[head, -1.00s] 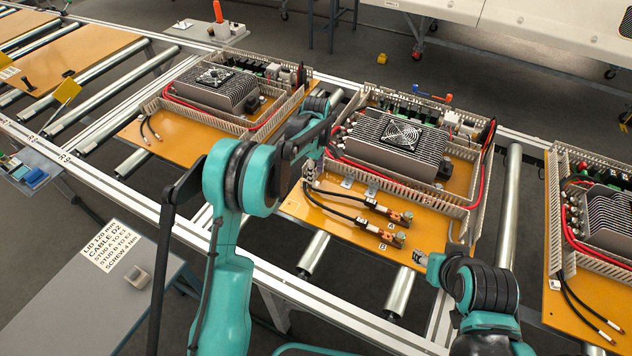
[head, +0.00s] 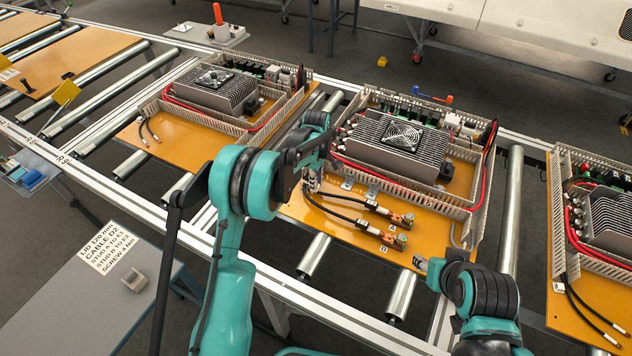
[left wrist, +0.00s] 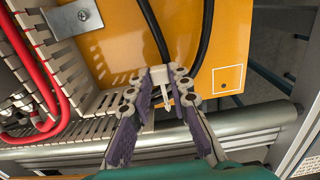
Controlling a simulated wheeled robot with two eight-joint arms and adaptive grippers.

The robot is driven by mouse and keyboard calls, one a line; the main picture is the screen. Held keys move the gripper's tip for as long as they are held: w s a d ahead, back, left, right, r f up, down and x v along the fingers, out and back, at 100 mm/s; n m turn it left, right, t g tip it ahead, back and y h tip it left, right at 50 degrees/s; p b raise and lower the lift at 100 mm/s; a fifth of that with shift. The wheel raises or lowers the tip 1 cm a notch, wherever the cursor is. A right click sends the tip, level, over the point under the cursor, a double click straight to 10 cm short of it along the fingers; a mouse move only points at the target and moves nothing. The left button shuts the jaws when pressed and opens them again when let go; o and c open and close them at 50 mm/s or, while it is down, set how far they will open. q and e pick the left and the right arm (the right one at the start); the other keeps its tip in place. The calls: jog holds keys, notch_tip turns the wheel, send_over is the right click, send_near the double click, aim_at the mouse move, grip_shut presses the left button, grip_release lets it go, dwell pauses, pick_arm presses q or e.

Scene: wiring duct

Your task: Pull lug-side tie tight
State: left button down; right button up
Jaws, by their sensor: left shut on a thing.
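My left gripper (head: 312,183) is low at the left end of the two black cables (head: 345,200) on the middle orange board (head: 330,222). In the left wrist view its fingers (left wrist: 166,76) are shut on a small white cable tie (left wrist: 162,98), whose pale end shows between them. One black cable (left wrist: 152,35) runs to the fingertips; another (left wrist: 205,40) passes just right of them. How tightly the tie encircles a cable is hidden by the fingers. Copper lugs (head: 396,218) show at the cables' right ends. My right gripper (head: 421,263) is by the board's front right corner; its jaw opening is unclear.
A slotted duct wall (left wrist: 75,80) with red cables (left wrist: 30,70) stands left of the gripper in the wrist view. A metal bracket (left wrist: 75,18) sits on the board. A finned heatsink with fan (head: 395,142) stands behind. Rollers (head: 312,255) lie below the board.

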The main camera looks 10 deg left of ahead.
pick_arm(q)
jog(key=d, duration=0.2)
jog(key=s+d, duration=0.1)
jog(key=d, duration=0.1)
jog(key=shift+s, duration=0.1)
jog(key=c, duration=1.4)
grip_release()
notch_tip(320, 180, up, 12)
